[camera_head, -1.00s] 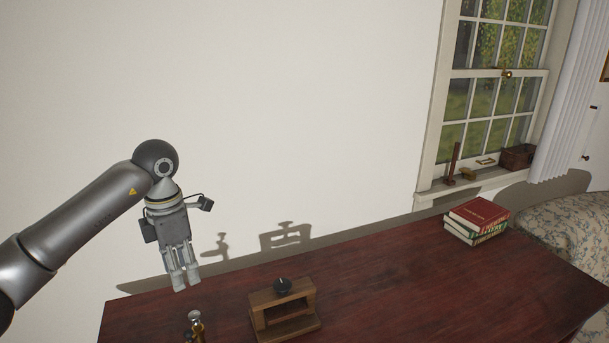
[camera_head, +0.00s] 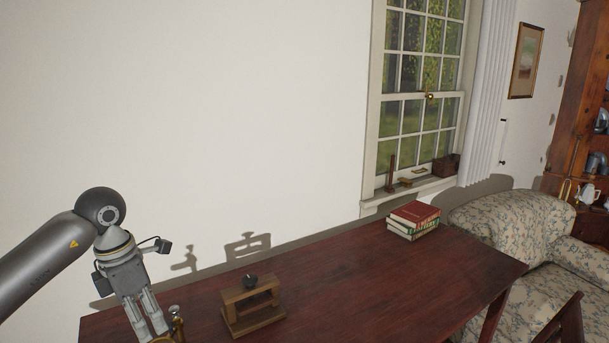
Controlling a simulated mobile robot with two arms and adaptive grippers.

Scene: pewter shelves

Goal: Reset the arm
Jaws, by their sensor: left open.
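My left arm comes in from the left edge, and its gripper (camera_head: 151,334) points down at the left end of the dark red wooden table (camera_head: 370,285). The gripper is open, with nothing seen between its fingers. A small brass item (camera_head: 177,322) shows just right of the fingers; whether they touch it I cannot tell. A wooden stand (camera_head: 252,306) with a small dark knob-like piece (camera_head: 250,281) on top is to the right of the gripper, apart from it. My right gripper is not in view.
A stack of books (camera_head: 413,220) lies at the table's back right. A floral sofa (camera_head: 515,225) stands to the right, with a wooden chair (camera_head: 563,325) in front. The wall and window (camera_head: 422,90) are behind. The table's middle is clear.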

